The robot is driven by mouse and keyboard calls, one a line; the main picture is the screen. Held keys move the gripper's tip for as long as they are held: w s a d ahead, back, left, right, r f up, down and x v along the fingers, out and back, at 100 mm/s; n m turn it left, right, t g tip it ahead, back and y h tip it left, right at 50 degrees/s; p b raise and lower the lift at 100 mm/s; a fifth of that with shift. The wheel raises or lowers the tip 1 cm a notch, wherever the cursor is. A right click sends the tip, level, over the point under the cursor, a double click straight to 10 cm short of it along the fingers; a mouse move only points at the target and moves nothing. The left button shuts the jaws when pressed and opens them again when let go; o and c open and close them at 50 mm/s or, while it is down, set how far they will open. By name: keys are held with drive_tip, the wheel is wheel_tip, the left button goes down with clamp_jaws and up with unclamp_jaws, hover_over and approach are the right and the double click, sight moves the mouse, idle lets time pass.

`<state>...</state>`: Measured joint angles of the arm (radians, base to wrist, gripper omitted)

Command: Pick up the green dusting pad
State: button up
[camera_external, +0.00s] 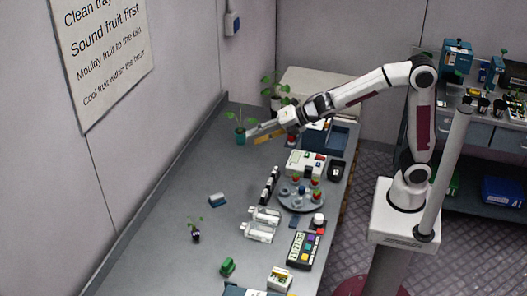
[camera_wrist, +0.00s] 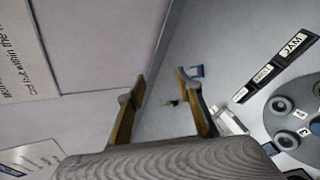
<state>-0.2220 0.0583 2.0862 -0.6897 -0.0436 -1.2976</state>
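A small green block-like object (camera_external: 228,267), which looks like the green dusting pad, rests on the grey bench near the front in the external view. I cannot clearly make it out in the wrist view. My gripper (camera_external: 255,134) is high above the far part of the bench, well apart from the green object. In the wrist view my gripper (camera_wrist: 155,85) has its two fingers spread, with nothing held between them.
A blue-and-white block (camera_external: 217,200) and a small potted sprout (camera_external: 196,235) stand on the open left bench. Clear bottles (camera_external: 260,230), a round grey carousel (camera_external: 300,197) and a keypad device (camera_external: 303,250) crowd the right. A teal-potted plant (camera_external: 240,136) stands by the wall.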

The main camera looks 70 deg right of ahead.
drive_tip(key=w+a+f+n+y, duration=0.3)
drive_tip(key=w+a+f+n, duration=0.1)
drive_tip(key=a+n, duration=0.4)
drive_tip(key=n+g+y, duration=0.7)
drive_tip(key=n+g, duration=0.2)
drive_tip(key=n, duration=0.9)
approach(229, 259)
drive_tip(key=x, duration=0.3)
drive_tip(key=shift+s+a+f, duration=0.1)
drive_tip(key=shift+a+f, duration=0.05)
drive_tip(key=shift+a, duration=0.25)
drive_tip(key=shift+a, duration=0.15)
drive_tip(key=shift+x, duration=1.1)
drive_tip(key=shift+a, duration=0.1)
drive_tip(key=shift+x, duration=2.6)
